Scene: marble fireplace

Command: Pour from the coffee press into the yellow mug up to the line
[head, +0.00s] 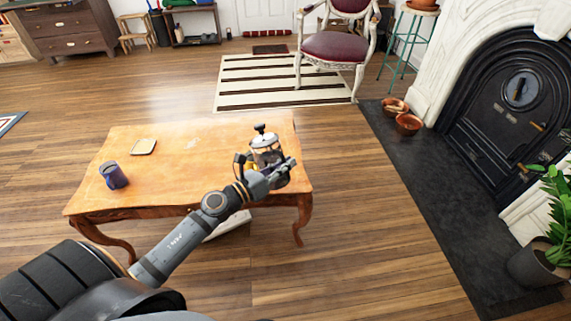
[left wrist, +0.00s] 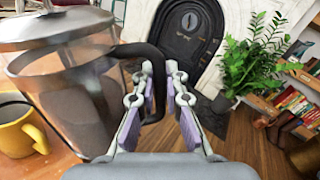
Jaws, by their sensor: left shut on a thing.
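The coffee press (head: 267,149), glass with a metal lid and black knob, is at the right end of the wooden table. It looks about upright in the head view; I cannot tell whether it touches the tabletop. In the left wrist view the press (left wrist: 65,85) fills the left side. My left gripper (head: 283,172) is shut on its black handle (left wrist: 143,52), which passes between the purple-padded fingers (left wrist: 158,92). The yellow mug (left wrist: 22,133) stands beside the press, with a dark inside; its line and level are not readable. In the head view my gripper and the press mostly hide the mug.
The wooden table (head: 180,178) also bears a purple-blue mug (head: 113,175) and a small square coaster (head: 143,146) on its left half. A chair (head: 338,45) stands behind on a striped rug (head: 240,85). The fireplace (head: 510,90) and a potted plant (head: 545,235) are at right.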

